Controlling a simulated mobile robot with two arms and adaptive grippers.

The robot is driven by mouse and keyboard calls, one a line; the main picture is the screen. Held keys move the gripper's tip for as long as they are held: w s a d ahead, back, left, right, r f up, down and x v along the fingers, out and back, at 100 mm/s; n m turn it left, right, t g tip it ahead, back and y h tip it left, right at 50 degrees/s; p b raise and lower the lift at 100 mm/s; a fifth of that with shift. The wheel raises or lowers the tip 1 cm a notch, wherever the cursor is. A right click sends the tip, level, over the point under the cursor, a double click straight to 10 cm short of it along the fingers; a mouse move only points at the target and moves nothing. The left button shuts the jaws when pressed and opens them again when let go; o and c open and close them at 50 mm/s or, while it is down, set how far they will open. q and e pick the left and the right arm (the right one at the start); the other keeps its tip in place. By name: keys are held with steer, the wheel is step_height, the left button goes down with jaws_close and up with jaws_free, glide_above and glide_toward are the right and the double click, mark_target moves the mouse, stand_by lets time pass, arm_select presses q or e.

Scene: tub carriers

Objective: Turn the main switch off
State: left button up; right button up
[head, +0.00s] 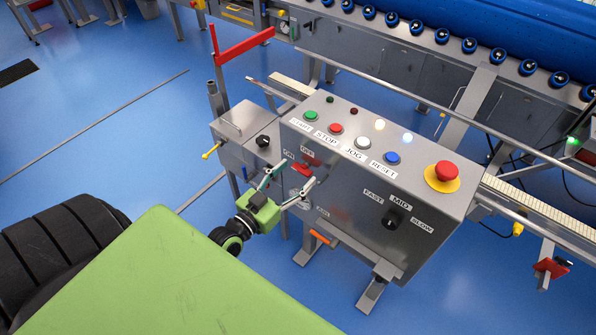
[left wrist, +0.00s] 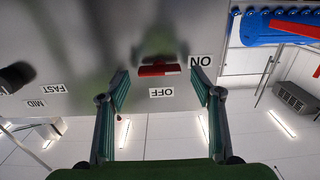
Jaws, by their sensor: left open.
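The main switch is a red handle (head: 302,170) on the front of the grey control box, with ON and OFF labels beside it. My left gripper (head: 291,177) is open in front of the switch. In the left wrist view its two fingers (left wrist: 159,82) stand on either side of the handle, with gaps and no visible contact. My right gripper is not in view.
The control box (head: 345,190) has START, STOP, JOG and RESET buttons, a red emergency stop (head: 447,172) and a black speed knob (head: 392,219). A smaller box (head: 240,130) with a yellow-tipped lever stands left. A conveyor with blue rollers runs behind. Blue floor is open at left.

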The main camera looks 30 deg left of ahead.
arm_select(q)
steer(key=shift+w+d, duration=0.1)
steer(key=shift+w, duration=0.8)
steer(key=c, duration=1.1)
